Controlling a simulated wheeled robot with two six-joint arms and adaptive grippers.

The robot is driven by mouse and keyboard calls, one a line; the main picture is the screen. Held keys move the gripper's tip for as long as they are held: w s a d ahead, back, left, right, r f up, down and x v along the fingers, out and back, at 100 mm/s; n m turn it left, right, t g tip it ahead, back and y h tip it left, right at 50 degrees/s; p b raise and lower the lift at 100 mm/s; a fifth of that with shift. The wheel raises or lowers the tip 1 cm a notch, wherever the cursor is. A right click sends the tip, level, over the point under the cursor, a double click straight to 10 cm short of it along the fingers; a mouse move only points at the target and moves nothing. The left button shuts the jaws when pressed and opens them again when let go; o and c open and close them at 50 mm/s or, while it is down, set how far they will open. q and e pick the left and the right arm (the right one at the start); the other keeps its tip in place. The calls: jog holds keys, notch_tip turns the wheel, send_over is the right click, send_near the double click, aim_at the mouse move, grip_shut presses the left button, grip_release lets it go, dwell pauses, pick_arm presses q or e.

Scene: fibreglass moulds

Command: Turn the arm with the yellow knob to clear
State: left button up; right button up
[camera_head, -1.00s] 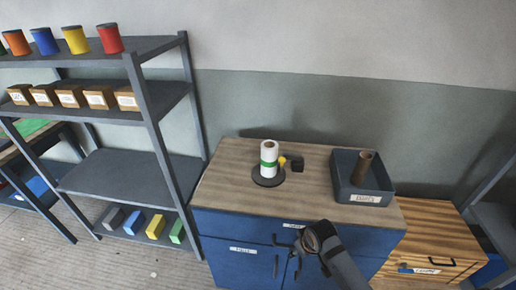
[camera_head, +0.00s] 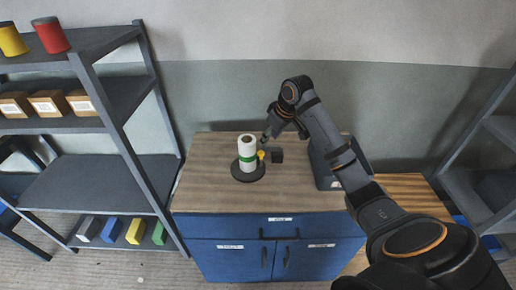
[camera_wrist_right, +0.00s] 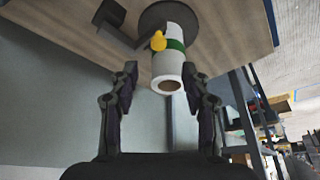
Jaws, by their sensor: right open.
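A white roll (camera_head: 247,146) with a green band stands upright on a round black base (camera_head: 246,176) on the worktop. A yellow knob (camera_head: 262,155) shows right beside the roll, with a black block (camera_head: 277,155) to its right. In the right wrist view the roll (camera_wrist_right: 167,68), the yellow knob (camera_wrist_right: 158,41) and a black arm-like piece (camera_wrist_right: 118,25) show beyond the fingers. My right gripper (camera_wrist_right: 160,76) is open and empty. In the head view this gripper (camera_head: 269,126) is above and behind the knob, apart from it. My left gripper is not in view.
A dark bin (camera_head: 325,172) stands at the worktop's right, partly hidden by my right arm. The worktop (camera_head: 215,195) is bare in front of the roll. A blue cabinet (camera_head: 230,258) is below. A grey shelf rack (camera_head: 110,180) stands at left.

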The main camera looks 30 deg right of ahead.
aim_at(261, 152)
jog(key=p+x, duration=0.2)
jog(key=x, duration=0.6)
jog(key=shift+w+d+f, duration=0.1)
jog(key=shift+w+f, duration=0.3)
jog(key=shift+f, duration=0.3)
grip_shut()
